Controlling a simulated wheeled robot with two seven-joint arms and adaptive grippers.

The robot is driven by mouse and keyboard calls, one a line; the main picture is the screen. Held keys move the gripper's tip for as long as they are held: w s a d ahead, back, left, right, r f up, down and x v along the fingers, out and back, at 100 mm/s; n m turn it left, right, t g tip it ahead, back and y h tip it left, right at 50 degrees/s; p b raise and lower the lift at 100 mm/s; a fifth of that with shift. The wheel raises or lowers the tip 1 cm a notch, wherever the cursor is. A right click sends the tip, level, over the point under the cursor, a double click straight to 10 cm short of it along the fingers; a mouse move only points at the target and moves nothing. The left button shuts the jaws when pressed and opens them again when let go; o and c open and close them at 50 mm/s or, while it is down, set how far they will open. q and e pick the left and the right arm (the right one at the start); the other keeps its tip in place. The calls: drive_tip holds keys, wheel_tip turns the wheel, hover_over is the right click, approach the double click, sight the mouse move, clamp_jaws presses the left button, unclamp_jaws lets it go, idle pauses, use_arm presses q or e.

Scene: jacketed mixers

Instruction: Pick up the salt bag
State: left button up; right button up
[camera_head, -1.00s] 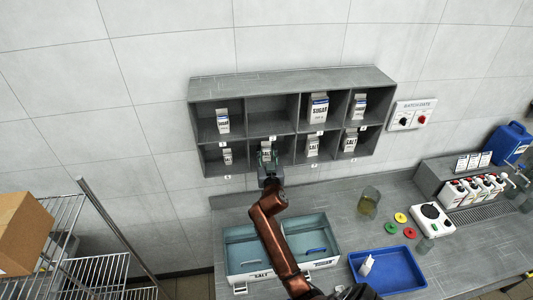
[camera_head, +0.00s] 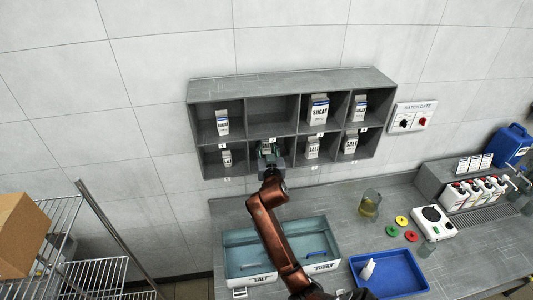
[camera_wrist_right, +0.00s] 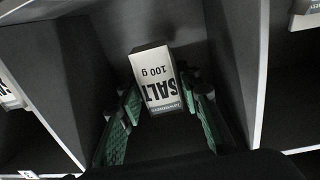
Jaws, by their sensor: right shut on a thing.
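The salt bag (camera_wrist_right: 152,72) is a white carton-like bag with a black "SALT 100 g" label, upside down in the right wrist view. It is in a lower compartment of the grey wall shelf (camera_head: 290,84). My right gripper (camera_wrist_right: 160,100) has its green fingers on both sides of the bag and is shut on it. In the head view the right gripper (camera_head: 268,154) is inside the lower compartment second from the left and hides most of the bag. My left gripper is not in view.
Other salt bags (camera_head: 312,148) and sugar bags (camera_head: 319,109) stand in nearby compartments. Dividers flank the gripper closely. Below are a teal two-part bin (camera_head: 240,236), a blue tray (camera_head: 408,284) and a glass beaker (camera_head: 370,203). A wire rack (camera_head: 100,268) stands at left.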

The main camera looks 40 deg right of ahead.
drive_tip(key=d+r+b+v, duration=0.1)
drive_tip(key=b+v, duration=0.3)
drive_tip(key=v, duration=1.5)
drive_tip(key=shift+s+r, duration=0.2)
drive_tip(key=shift+s, duration=0.45)
